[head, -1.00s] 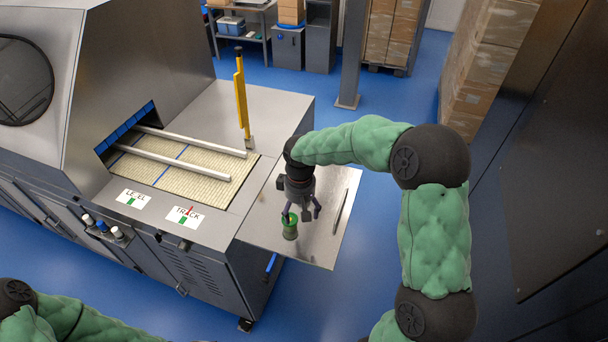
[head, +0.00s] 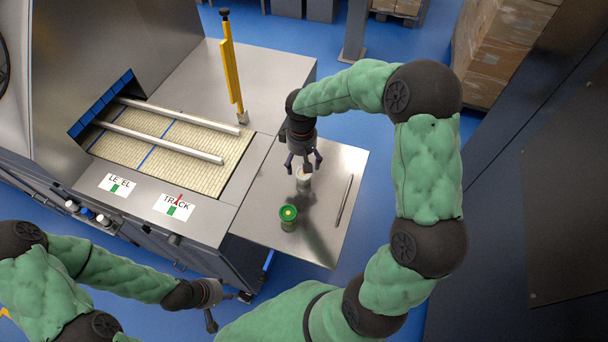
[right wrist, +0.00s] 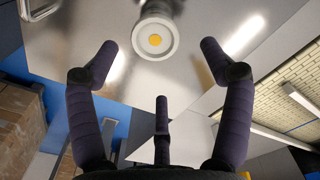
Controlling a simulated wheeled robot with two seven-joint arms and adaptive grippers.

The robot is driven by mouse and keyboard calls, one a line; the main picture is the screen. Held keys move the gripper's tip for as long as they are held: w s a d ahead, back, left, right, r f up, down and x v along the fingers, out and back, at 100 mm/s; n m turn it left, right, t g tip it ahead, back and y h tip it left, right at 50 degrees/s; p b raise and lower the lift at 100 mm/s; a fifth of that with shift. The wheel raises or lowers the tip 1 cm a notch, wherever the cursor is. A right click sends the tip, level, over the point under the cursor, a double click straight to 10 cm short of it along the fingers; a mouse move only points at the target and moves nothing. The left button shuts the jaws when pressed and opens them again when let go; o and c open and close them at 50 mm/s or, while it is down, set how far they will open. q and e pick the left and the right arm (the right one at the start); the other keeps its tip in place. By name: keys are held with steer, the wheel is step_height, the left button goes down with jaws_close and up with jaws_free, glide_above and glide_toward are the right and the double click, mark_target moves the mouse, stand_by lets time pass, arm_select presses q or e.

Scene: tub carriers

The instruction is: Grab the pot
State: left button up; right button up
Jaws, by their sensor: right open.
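Two small pots stand on the steel side shelf. The pale pot (head: 304,180) has a white-rimmed top, and the green pot (head: 289,218) stands nearer the shelf's front. My right gripper (head: 304,162) is open just above and behind the pale pot, its fingers not closed on it. In the right wrist view the pale pot (right wrist: 155,38), with an orange centre, is at the top, beyond the spread fingers. The green pot is not visible there. My left gripper (head: 228,311) is low in the head view, apart from the shelf, its fingers spread and empty.
To the left is the machine with a woven belt (head: 170,145), two pale rails and a yellow post (head: 231,70). Stacked boxes (head: 505,40) stand at the back right.

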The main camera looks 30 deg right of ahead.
mark_target(304, 177)
steer(key=shift+s+f, duration=0.2)
steer(key=shift+f, duration=1.3)
steer(key=shift+s+f, duration=0.2)
steer(key=shift+f, duration=1.25)
steer(key=c, duration=1.3)
